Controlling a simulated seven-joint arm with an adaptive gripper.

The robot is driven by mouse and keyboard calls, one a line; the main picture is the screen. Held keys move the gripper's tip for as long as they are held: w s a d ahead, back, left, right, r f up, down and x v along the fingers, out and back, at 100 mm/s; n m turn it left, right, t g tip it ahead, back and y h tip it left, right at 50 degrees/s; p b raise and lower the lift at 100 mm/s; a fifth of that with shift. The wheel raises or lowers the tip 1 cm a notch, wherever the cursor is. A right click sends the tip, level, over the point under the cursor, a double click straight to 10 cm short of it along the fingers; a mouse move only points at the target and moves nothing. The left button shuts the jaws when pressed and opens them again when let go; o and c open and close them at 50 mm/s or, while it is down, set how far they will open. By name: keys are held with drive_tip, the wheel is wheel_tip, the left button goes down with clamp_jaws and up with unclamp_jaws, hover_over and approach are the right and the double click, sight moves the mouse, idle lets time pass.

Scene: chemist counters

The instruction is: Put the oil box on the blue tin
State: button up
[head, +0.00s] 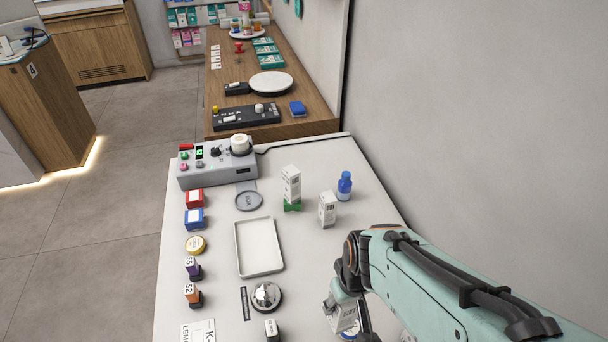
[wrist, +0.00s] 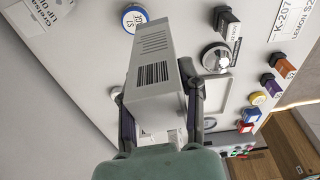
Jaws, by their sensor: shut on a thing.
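My gripper (head: 349,306) is at the lower right of the head view, over the near right part of the white counter. It is shut on a white box (wrist: 153,42), with one finger on each side in the wrist view (wrist: 160,92). In the head view the box (head: 343,318) is partly hidden by my gripper. The blue tin (wrist: 135,18), round with a pale lid, lies on the counter beyond the box's far end in the wrist view. The box looks apart from it.
Two other white boxes (head: 291,183) (head: 328,207) stand upright at the back, near a blue bottle (head: 345,186). An empty white tray (head: 259,247) lies mid-counter, with a round metal object (head: 266,296) nearer. Stamps and a yellow tin (head: 195,245) line the left edge.

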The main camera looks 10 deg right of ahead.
drive_tip(key=n, duration=0.2)
drive_tip(key=shift+s+a+r+n, duration=0.1)
drive_tip(key=shift+s+n, duration=0.2)
drive_tip(key=shift+n, duration=0.1)
drive_tip(key=n, duration=0.3)
drive_tip(key=n+y, duration=0.1)
drive_tip(key=n, duration=0.1)
drive_tip(key=shift+w+a+r+n+g, duration=0.2)
drive_tip(key=shift+w+a+n+g, duration=0.1)
drive_tip(key=n, duration=0.5)
drive_tip(key=shift+w+d+g+y, duration=0.15)
drive_tip(key=shift+w+g+y, duration=0.15)
drive_tip(key=shift+g, duration=0.1)
drive_tip(key=n, duration=0.2)
drive_tip(key=d+n, duration=0.1)
drive_tip(key=shift+w+f, duration=0.15)
drive_tip(key=shift+w, duration=0.15)
drive_tip(key=d+f, duration=0.1)
drive_tip(key=f, duration=0.2)
drive_tip(key=d+f, duration=0.1)
drive_tip(key=f, duration=0.2)
drive_tip(key=d+f, duration=0.1)
drive_tip(key=f, duration=0.2)
drive_tip(key=shift+f, duration=0.3)
drive_tip(key=shift+f, duration=0.15)
drive_tip(key=o, duration=1.1)
drive_tip(key=shift+o, duration=0.2)
